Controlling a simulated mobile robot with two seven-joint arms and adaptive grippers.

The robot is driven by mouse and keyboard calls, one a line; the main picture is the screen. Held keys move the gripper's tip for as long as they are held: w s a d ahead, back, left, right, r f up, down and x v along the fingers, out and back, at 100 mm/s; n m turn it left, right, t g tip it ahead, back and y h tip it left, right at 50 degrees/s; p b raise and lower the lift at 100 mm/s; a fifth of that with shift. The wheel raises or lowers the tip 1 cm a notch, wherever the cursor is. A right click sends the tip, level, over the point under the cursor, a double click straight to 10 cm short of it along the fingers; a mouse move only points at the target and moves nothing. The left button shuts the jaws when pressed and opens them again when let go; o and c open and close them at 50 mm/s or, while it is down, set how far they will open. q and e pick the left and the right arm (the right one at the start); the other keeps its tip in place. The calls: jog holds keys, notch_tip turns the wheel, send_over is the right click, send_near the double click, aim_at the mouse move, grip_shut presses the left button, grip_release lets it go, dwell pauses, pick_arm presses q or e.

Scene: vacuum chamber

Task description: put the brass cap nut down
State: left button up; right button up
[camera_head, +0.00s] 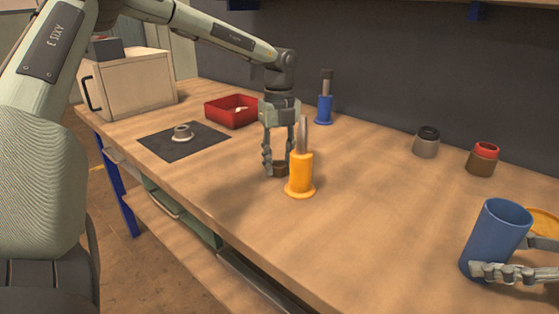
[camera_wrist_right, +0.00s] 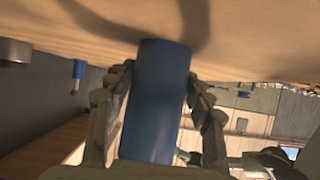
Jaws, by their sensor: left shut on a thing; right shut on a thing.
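My left gripper (camera_head: 280,166) points down over the middle of the bench, its fingers closed around a small dark brownish piece, which I take to be the brass cap nut (camera_head: 281,169). The piece is low, close to the bench top; I cannot tell whether it touches. It is just left of and behind the orange holder (camera_head: 300,177). My right gripper (camera_head: 520,262) is shut on a blue cup (camera_head: 492,236) at the right edge. In the right wrist view, the blue cup (camera_wrist_right: 155,100) sits between both fingers.
A grey flanged part (camera_head: 182,133) rests on a dark mat (camera_head: 160,150). A red bin (camera_head: 228,118), a blue holder (camera_head: 324,108) and a wooden box (camera_head: 140,85) stand behind. Two jars (camera_head: 427,143) (camera_head: 483,160) are at right. The bench between orange holder and blue cup is clear.

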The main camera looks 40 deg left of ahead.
pick_arm(q)
jog(key=shift+f, duration=0.15)
jog(key=o, duration=1)
jog(key=shift+c, duration=0.2)
